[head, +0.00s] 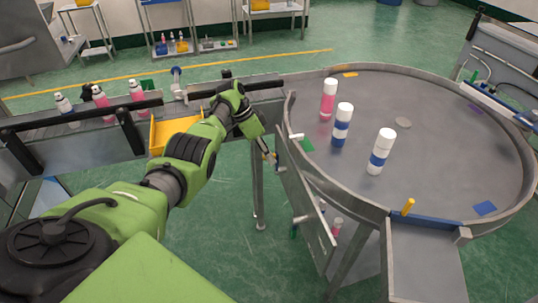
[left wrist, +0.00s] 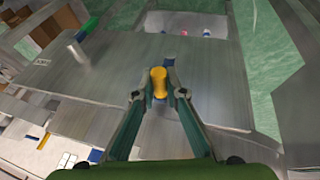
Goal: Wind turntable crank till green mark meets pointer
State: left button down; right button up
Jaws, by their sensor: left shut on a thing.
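My left gripper (head: 271,157) reaches in at the left side of the round grey turntable (head: 430,150). In the left wrist view its fingertips (left wrist: 160,92) are shut on the yellow crank handle (left wrist: 159,82). The crank's arm is mostly hidden. The green mark (head: 307,145) lies on the turntable's left edge, close to a small white piece (head: 297,136) at the rim, which may be the pointer. A yellow peg (head: 408,206) stands at the front rim; I cannot tell which is the pointer. My right gripper is out of view.
On the turntable stand a pink-and-white can (head: 328,100) and two blue-and-white cans (head: 342,125) (head: 380,151). Yellow (head: 350,75), purple (head: 475,109) and blue (head: 484,208) marks sit near its edge. A yellow bin (head: 174,131) and a conveyor rail (head: 75,114) are left; a chute (head: 425,262) is in front.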

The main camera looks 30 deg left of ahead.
pick_arm(q)
jog(key=shift+s+d+f, duration=0.2)
jog(key=shift+d+f, duration=0.05)
jog(key=c, duration=2)
grip_release()
jog(key=shift+c, duration=0.2)
jog(key=shift+w, duration=0.2)
jog(key=shift+r, duration=0.1)
jog(key=v, duration=1.1)
jog(key=shift+a+r, duration=0.2)
jog(key=shift+r, duration=0.15)
